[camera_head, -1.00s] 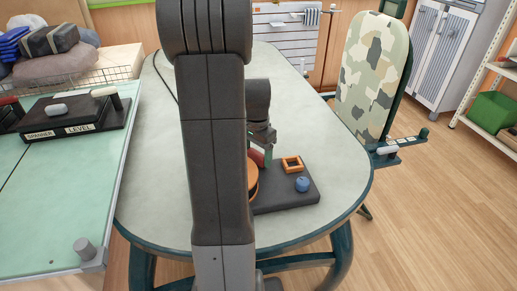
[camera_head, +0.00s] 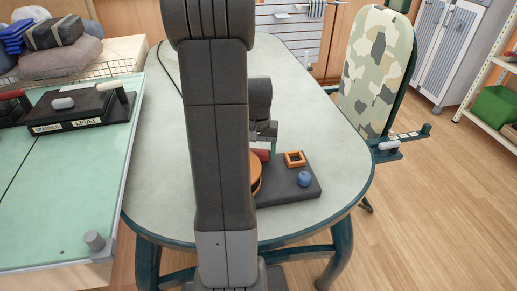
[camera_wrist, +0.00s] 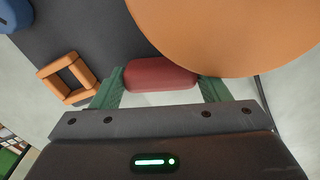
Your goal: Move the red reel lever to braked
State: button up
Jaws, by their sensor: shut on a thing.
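The red reel lever (camera_wrist: 160,75) shows in the wrist view as a rounded red grip between my two green fingertips. My gripper (camera_wrist: 162,84) is shut on it. In the head view, my gripper (camera_head: 263,142) is partly behind my arm, with the red lever (camera_head: 262,154) just below it. The orange reel (camera_wrist: 225,30) lies beside the lever, and in the head view most of the reel (camera_head: 256,174) is hidden by my arm. Any braked marking is not visible.
The reel's dark base (camera_head: 285,190) sits on the pale oval table (camera_head: 335,150). It carries an orange square frame (camera_head: 295,159) and a blue knob (camera_head: 304,180) to the right. A green-topped bench (camera_head: 70,190) stands at left, a camouflage board (camera_head: 376,70) at right.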

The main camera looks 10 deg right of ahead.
dwell(0.5)
jog(key=o, duration=1)
